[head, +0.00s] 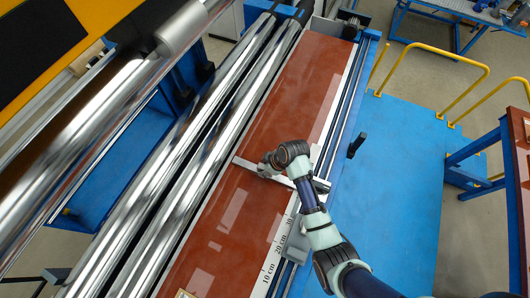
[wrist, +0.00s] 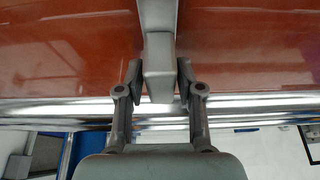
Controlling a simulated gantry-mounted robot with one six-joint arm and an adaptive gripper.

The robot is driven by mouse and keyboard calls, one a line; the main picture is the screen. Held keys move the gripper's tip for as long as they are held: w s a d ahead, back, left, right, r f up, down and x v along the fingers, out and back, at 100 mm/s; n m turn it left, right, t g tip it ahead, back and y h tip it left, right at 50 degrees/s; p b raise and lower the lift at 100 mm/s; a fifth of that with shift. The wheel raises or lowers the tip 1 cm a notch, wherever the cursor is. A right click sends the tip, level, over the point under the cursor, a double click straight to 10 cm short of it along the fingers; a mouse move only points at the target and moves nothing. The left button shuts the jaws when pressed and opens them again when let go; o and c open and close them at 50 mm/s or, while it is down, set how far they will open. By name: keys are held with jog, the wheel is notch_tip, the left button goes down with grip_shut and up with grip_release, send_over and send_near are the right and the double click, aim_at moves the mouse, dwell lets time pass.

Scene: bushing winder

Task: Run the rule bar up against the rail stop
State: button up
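The rule bar (head: 245,163) is a grey bar lying across the red-brown table, with its right end at the rail. In the wrist view the bar (wrist: 160,50) runs between the two fingers of my gripper (wrist: 160,82). The finger pads stand close on both sides of it; I cannot tell whether they press on it. In the head view my gripper (head: 264,169) is at the bar, partly hidden by my wrist. A grey block on the rail, which looks like the rail stop (head: 295,243), sits nearer the bottom, clearly apart from the bar.
A white scale (head: 268,265) with cm marks runs along the table edge. Long shiny rollers (head: 190,150) lie left of the table (head: 300,85). A black handle (head: 357,145) stands up right of the rail. The blue platform (head: 400,180) beyond is clear.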

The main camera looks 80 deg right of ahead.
jog(key=shift+o, duration=0.7)
jog(key=v, duration=1.2)
jog(key=shift+w, duration=0.1)
